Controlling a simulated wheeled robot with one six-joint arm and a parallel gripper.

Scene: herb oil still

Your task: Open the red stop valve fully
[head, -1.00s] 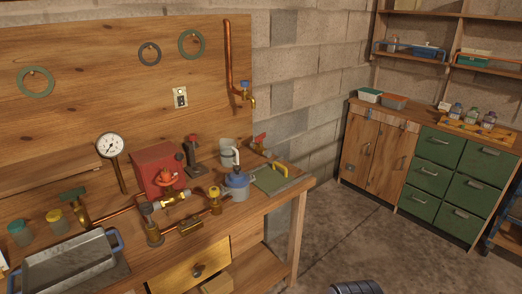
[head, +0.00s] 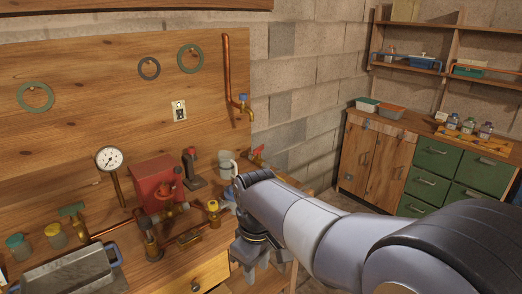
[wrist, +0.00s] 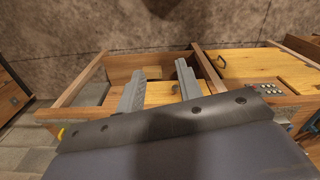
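A red round-handled valve (head: 172,188) sits on the copper and brass pipework on the workbench, in front of a red box (head: 153,177). A second red-handled fitting (head: 257,152) stands at the bench's far right by the wall. I cannot tell for certain which one is the red stop valve. My gripper (head: 258,268) is at the bench's right front, to the right of and nearer than the pipework, apart from both. In the wrist view my gripper (wrist: 160,72) is open, with nothing between its two grey fingers. No red valve shows there.
My arm hides the bench's right end. A cabinet (head: 375,155) stands at the right.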

